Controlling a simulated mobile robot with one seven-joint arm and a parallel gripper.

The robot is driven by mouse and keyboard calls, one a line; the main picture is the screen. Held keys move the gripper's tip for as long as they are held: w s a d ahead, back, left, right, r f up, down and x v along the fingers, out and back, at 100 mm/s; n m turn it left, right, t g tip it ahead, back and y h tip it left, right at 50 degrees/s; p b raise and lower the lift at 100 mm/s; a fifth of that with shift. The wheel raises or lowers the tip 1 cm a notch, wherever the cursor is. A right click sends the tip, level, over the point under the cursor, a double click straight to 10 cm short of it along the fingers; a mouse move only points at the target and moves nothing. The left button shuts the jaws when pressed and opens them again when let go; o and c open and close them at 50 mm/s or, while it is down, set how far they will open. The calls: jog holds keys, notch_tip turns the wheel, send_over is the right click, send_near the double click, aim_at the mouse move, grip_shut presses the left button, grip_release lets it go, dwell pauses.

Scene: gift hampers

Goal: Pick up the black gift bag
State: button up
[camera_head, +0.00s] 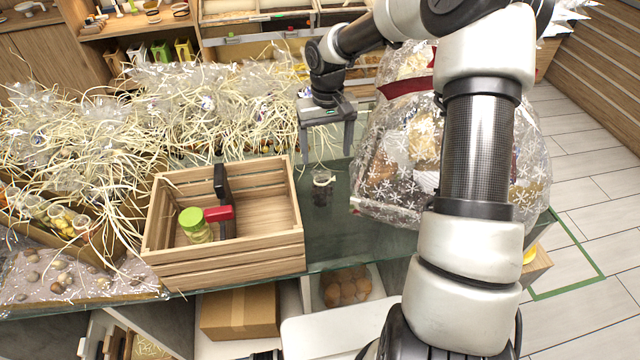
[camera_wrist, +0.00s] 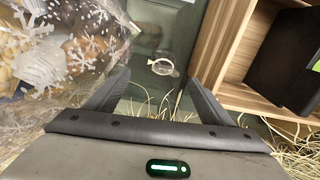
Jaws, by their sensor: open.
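The wooden crate (camera_head: 225,268) on the left holds a green-lidded jar (camera_head: 194,225), a red item (camera_head: 219,213) and an upright black item (camera_head: 222,185). The snowflake-wrapped hamper (camera_head: 385,185) stands close on the right. Straw-filled hampers (camera_head: 200,110) crowd the back left.

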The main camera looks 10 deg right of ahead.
aim_at(323, 191)
notch_tip(323, 191, down, 10)
jog(key=shift+f, duration=0.25)
jog(key=shift+a+f+p, duration=0.2)
jog(key=shift+f+p, duration=0.1)
jog(key=shift+f, duration=1.05)
jog(key=shift+a+f+p, duration=0.2)
jog(key=shift+f+p, duration=0.05)
jog(key=shift+f, duration=1.1)
jog(key=shift+c, duration=0.4)
jog(key=c, duration=1.1)
